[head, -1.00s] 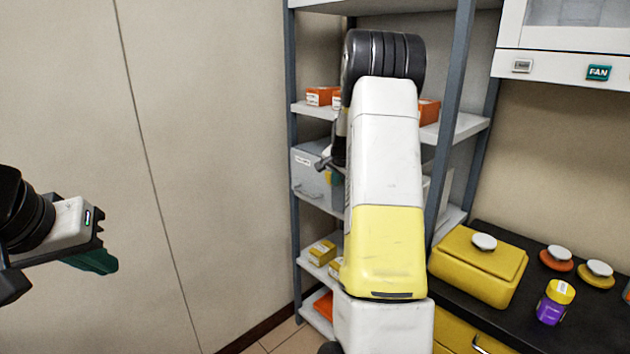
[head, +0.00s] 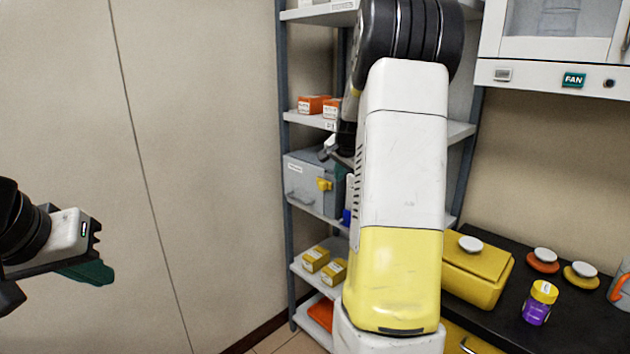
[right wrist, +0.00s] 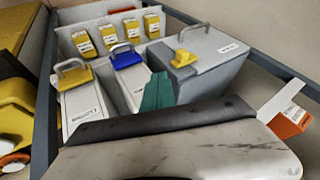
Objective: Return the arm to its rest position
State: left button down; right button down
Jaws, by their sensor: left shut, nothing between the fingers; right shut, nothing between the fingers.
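My right arm, white and yellow, rises through the middle of the head view and hides part of the shelf. Its gripper is mostly hidden behind the arm there. In the right wrist view the teal fingers of my right gripper (right wrist: 157,92) show together with nothing held, in front of the shelf boxes. My left gripper (head: 90,272), with teal fingers, is at the left edge of the head view, shut and empty, before the bare wall.
The grey shelf unit (head: 287,130) holds a grey box (head: 305,180), orange boxes (head: 313,104) and yellow boxes (head: 316,258). A blue-handled binder-like box (right wrist: 126,75) stands close to the right gripper. The dark counter at right carries a yellow case (head: 480,275) and a purple jar (head: 538,303).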

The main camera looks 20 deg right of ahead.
jog(key=shift+s+r, duration=0.1)
jog(key=shift+r, duration=0.05)
dwell(0.3)
jog(key=s+a+r+n+y, duration=0.2)
jog(key=s+a+r+n, duration=0.2)
jog(key=s+a, duration=0.65)
jog(key=s+a+r+n+y, duration=0.2)
jog(key=s+a+r+n, duration=0.25)
jog(key=s+a, duration=0.65)
jog(key=s+a+f+n, duration=0.1)
jog(key=s+a+n, duration=0.1)
jog(key=s, duration=0.3)
jog(key=s+a+f+n+g, duration=0.1)
jog(key=s+f+n, duration=0.1)
jog(key=s, duration=0.4)
jog(key=shift+s+a+f, duration=0.15)
jog(key=shift+s+a, duration=0.05)
jog(key=shift+a, duration=0.15)
